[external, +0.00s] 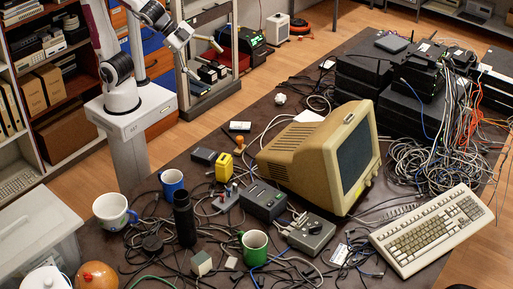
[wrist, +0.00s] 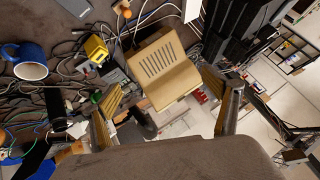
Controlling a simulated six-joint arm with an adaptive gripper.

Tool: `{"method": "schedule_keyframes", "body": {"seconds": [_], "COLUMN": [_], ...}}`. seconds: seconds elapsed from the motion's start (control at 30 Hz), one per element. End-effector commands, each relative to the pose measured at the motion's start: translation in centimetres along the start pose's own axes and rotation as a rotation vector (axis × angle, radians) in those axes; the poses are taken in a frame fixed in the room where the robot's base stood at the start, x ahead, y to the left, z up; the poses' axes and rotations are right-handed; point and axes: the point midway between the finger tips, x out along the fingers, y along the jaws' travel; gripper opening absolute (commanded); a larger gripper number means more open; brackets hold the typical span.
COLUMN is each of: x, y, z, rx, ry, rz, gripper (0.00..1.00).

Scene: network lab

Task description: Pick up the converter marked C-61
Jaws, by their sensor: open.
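I cannot read a C-61 mark in either view, so I cannot tell which box is the converter. Small boxes on the dark table include a dark grey one (external: 204,156), a yellow one (external: 229,167), a larger dark one (external: 263,201), a grey one with cables (external: 311,235) and a cream one (external: 201,263). The yellow box also shows in the wrist view (wrist: 96,47), left of my fingers. My gripper (external: 206,58) is open and empty, raised high at the table's far left side. In the wrist view its fingers (wrist: 162,80) spread with the monitor far below between them.
A beige monitor (external: 308,155) stands mid-table, with a keyboard (external: 428,230) to its right. A blue mug (external: 172,182), a white mug (external: 113,211), a black cylinder (external: 184,218) and a green mug (external: 254,247) stand among tangled cables. Black equipment (external: 365,72) is stacked at the back.

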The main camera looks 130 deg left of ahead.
Motion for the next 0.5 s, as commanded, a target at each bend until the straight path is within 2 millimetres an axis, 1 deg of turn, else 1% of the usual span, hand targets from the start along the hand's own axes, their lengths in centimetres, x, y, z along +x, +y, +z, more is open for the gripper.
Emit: {"method": "schedule_keyframes", "body": {"seconds": [0.03, 0.2, 0.3, 0.5], "x": [1.0, 4.1, 5.9, 9.7], "y": [-0.6, -2.2, -2.9, -3.6], "z": [-0.5, -2.3, -3.2, -4.4], "rx": [0.02, 0.1, 0.147, 0.243], "ry": [0.007, 0.051, 0.076, 0.126], "rz": [-0.01, -0.034, -0.036, -0.018], "gripper": [0.87, 0.87, 0.87, 0.87]}}
